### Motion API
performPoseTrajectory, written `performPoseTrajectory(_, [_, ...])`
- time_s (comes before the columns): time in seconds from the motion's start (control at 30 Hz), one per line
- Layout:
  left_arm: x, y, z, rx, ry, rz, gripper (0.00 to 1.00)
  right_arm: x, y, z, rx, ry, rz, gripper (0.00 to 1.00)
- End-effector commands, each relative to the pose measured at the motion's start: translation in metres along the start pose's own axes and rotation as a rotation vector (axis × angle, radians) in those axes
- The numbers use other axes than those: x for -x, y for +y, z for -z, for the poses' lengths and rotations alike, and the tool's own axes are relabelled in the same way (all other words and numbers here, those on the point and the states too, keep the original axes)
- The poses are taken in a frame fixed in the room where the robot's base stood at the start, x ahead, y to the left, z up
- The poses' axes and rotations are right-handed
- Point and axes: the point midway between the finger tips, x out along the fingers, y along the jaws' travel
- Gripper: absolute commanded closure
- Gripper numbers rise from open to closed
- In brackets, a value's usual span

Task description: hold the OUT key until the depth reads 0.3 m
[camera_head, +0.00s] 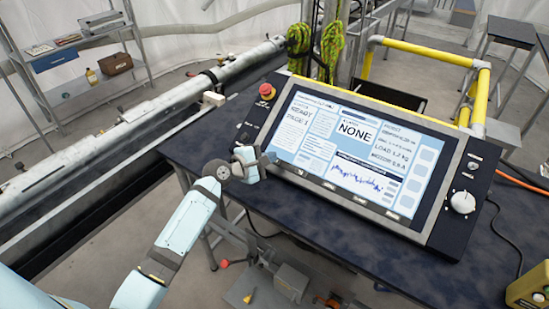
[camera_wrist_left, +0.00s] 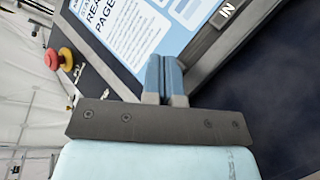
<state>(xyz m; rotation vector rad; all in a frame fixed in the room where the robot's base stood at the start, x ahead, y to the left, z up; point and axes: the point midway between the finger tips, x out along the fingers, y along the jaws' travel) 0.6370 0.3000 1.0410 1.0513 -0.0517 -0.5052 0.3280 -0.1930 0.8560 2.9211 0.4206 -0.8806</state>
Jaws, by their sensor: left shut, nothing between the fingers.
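The control console (camera_head: 436,226) stands tilted on a dark table. Its lit screen (camera_head: 318,146) shows "READY PAGE 1", "NONE" and a load line; I cannot read a depth value. Small labelled keys run along the lower bezel. I cannot make out which key is OUT. My left gripper (camera_head: 264,160) is at the screen's lower left corner, left of the labelled keys. In the left wrist view its fingers (camera_wrist_left: 165,70) are together and empty, over the screen's edge; contact is unclear. My right gripper is not in view.
A red stop button (camera_head: 266,90) is at the console's upper left and a white knob (camera_head: 463,202) at its right. Yellow rails (camera_head: 425,52) stand behind. A long metal tube (camera_head: 110,140) lies left. The dark table (camera_head: 350,262) is clear in front.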

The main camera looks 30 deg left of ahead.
Motion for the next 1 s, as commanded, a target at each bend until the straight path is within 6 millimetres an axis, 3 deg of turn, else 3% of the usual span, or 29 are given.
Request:
performPoseTrajectory(0.1, [0.01,0.011,-0.009,0.001,0.0,0.001,1.0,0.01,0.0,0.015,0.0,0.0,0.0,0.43])
performPoseTrajectory(0.4, [0.028,0.022,-0.021,0.0,0.001,0.001,1.0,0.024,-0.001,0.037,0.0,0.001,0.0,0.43])
performPoseTrajectory(0.97, [0.028,0.021,-0.021,0.0,0.0,0.0,1.0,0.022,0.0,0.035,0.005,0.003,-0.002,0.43])
performPoseTrajectory(1.0, [0.031,0.014,-0.024,-0.032,0.0,0.02,1.0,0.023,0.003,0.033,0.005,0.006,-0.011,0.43])
